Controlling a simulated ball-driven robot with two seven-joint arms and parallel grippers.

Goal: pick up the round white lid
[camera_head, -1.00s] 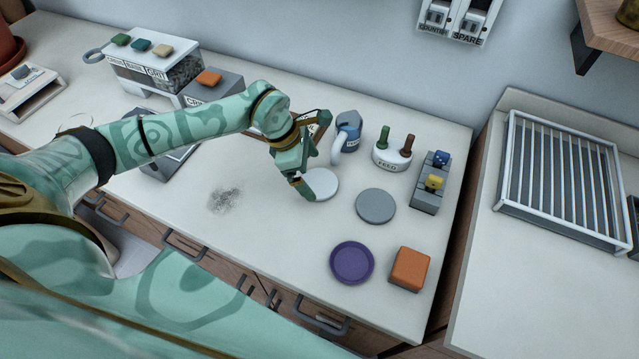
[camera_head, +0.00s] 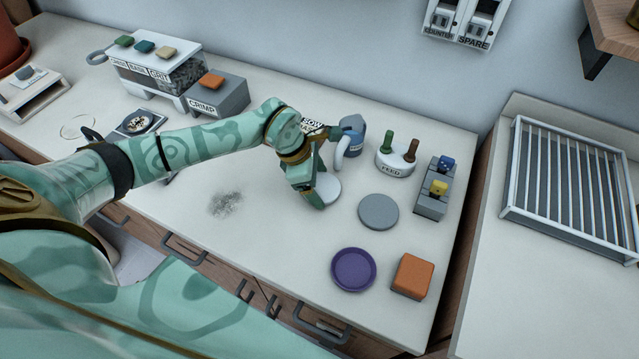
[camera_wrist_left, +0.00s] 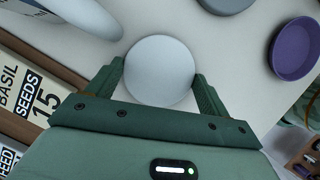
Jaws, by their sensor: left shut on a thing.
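The round white lid (camera_head: 329,189) is at the middle of the counter, partly hidden by my left gripper (camera_head: 322,186) in the head view. In the left wrist view the lid (camera_wrist_left: 160,70) appears as a plain pale disc between the two green fingers. My left gripper (camera_wrist_left: 160,85) is shut on it, with one finger at each side of its rim. I cannot tell whether the lid is clear of the counter. My right gripper is not in view.
A grey disc (camera_head: 378,212), a purple dish (camera_head: 353,270) and an orange block (camera_head: 412,276) lie to the right and front. A blue jug (camera_head: 353,135), the FEED holder (camera_head: 394,160) and a grey block with dice (camera_head: 431,202) stand behind. Counter to the left is clear around a dark smudge (camera_head: 225,204).

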